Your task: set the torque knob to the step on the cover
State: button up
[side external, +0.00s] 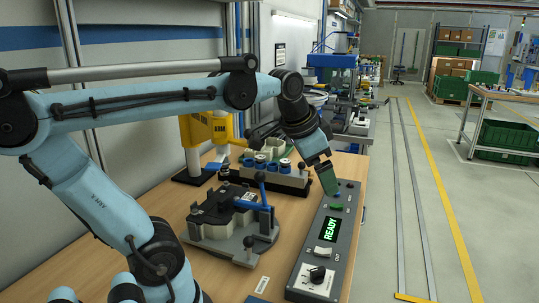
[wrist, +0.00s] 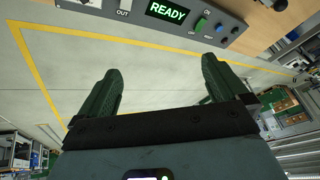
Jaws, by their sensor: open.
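The torque knob (side external: 317,273) is a black knob on a white dial plate at the near end of the grey control panel (side external: 306,261). Its pointer and the dial marks are too small to read. My gripper (side external: 329,180) is at the far end of the panel, well away from the knob. In the wrist view its two green fingers (wrist: 162,82) stand wide apart with nothing between them. The panel (wrist: 233,20) crosses the top of that view; the knob is outside it. I cannot identify the cover; a dark blue flat item (side external: 257,299) is partly cut off at the bottom edge.
A small white label (side external: 262,285) lies on the bench.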

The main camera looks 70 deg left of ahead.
aim_at(318, 269)
jog(key=s+d+f, duration=0.1)
jog(key=d+f, duration=0.1)
jog(key=s+d+f+n+t, duration=0.1)
jog(key=d+f, duration=0.1)
jog(key=f, duration=0.1)
jog(key=s+d+f+n+h, duration=0.1)
jog(key=d+f, duration=0.1)
jog(key=f, duration=0.1)
jog(key=shift+s+f+t, duration=0.2)
jog(key=shift+s+t, duration=0.1)
jog(key=shift+c, duration=0.6)
jog(key=shift+d+f, duration=0.15)
jog(key=shift+d, duration=0.05)
jog(key=shift+c, duration=1.1)
jog(key=shift+d+g, duration=0.1)
jog(key=shift+g, duration=0.3)
jog(key=shift+c, duration=1.3)
jog(key=shift+w+d+r+g, duration=0.1)
jog(key=shift+d+r+g, duration=0.15)
jog(key=shift+r+g, duration=0.65)
jog(key=c, duration=0.5)
jog(key=g, duration=0.2)
jog(key=d+r+g, duration=0.1)
jog(key=g, duration=0.1)
jog(key=shift+r+m, duration=0.2)
jog(key=shift+m, duration=0.2)
jog(key=shift+f, duration=6)
jog(key=shift+c, duration=0.2)
grip_shut()
